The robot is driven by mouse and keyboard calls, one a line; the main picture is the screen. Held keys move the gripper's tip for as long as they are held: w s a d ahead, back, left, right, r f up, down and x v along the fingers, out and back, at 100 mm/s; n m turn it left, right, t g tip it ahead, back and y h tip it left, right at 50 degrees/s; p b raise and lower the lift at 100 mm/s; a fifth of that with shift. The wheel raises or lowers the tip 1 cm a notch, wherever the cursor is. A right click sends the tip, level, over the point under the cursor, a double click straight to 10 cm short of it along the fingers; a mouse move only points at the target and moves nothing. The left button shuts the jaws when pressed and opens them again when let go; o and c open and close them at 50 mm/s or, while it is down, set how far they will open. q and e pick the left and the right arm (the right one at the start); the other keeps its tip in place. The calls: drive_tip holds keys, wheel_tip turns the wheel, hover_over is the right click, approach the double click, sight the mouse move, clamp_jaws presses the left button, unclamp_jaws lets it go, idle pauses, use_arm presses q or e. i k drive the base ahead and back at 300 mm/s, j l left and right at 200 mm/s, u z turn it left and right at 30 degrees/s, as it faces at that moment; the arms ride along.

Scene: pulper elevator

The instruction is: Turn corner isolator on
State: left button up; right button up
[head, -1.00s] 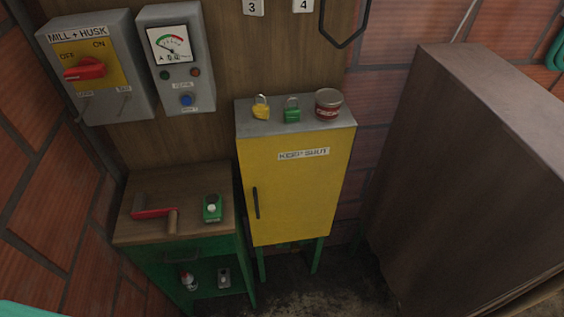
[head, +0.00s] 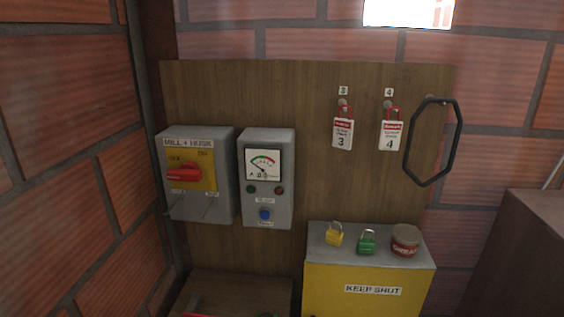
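The corner isolator is a grey box (head: 205,210) labelled MILL + HUSK, on the wooden board at the left, in the corner by the brick wall. Its red rotary handle (head: 184,173) sits on a yellow plate (head: 205,181) with OFF at the left and ON at the right. The handle lies roughly level, its long end pointing left to the OFF side. No padlock is visible on the handle. Neither of my grippers is in the head view.
A grey meter box (head: 267,138) with a blue button (head: 265,214) is right of the isolator. Tags 3 (head: 342,142) and 4 (head: 390,143) hang on the board. A yellow padlock (head: 335,238), green padlock (head: 366,246) and tin (head: 405,240) stand on the yellow cabinet (head: 335,285).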

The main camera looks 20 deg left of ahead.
sight(189, 172)
drive_tip(key=u, duration=1.25)
